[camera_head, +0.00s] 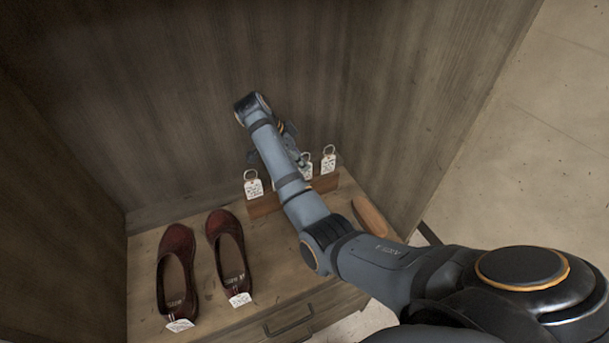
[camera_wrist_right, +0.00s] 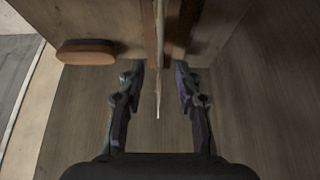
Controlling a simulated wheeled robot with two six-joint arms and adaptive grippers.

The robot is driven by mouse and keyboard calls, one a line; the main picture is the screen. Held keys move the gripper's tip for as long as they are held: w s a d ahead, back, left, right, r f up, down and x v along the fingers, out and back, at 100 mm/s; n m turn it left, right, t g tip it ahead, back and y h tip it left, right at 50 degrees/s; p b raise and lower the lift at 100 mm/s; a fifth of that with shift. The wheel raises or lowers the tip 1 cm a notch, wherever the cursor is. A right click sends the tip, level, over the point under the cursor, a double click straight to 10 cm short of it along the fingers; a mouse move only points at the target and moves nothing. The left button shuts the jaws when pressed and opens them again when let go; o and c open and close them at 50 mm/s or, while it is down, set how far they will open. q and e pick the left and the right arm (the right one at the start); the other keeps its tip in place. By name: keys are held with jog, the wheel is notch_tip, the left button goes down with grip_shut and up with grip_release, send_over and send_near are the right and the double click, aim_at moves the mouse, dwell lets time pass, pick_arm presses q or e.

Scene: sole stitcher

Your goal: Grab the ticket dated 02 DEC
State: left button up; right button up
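Several white tickets on rings stand along a wooden rack (camera_head: 263,207) in the head view. One ticket (camera_head: 253,188) is at the left, one (camera_head: 328,164) is at the right end, and another (camera_head: 306,170) shows partly beside my arm. Their dates are too small to read, so I cannot tell which is 02 DEC. My right gripper (camera_head: 284,143) is behind the rack, partly hidden by my forearm. In the wrist view my right gripper (camera_wrist_right: 159,70) is open, with a thin ticket seen edge-on (camera_wrist_right: 158,95) between its fingers, apart from both. My left gripper is not in view.
A pair of dark red shoes (camera_head: 227,250) with white tags stands at the left of the wooden top (camera_head: 140,262). A brown brush (camera_head: 369,215) lies right of the rack and also shows in the wrist view (camera_wrist_right: 87,52). Wooden walls close in the back and sides.

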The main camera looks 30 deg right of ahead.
jog(key=x, duration=0.3)
jog(key=shift+s+a+f+p, duration=0.1)
jog(key=shift+p, duration=0.3)
jog(key=shift+d+f, duration=0.2)
jog(key=shift+f, duration=0.15)
grip_shut()
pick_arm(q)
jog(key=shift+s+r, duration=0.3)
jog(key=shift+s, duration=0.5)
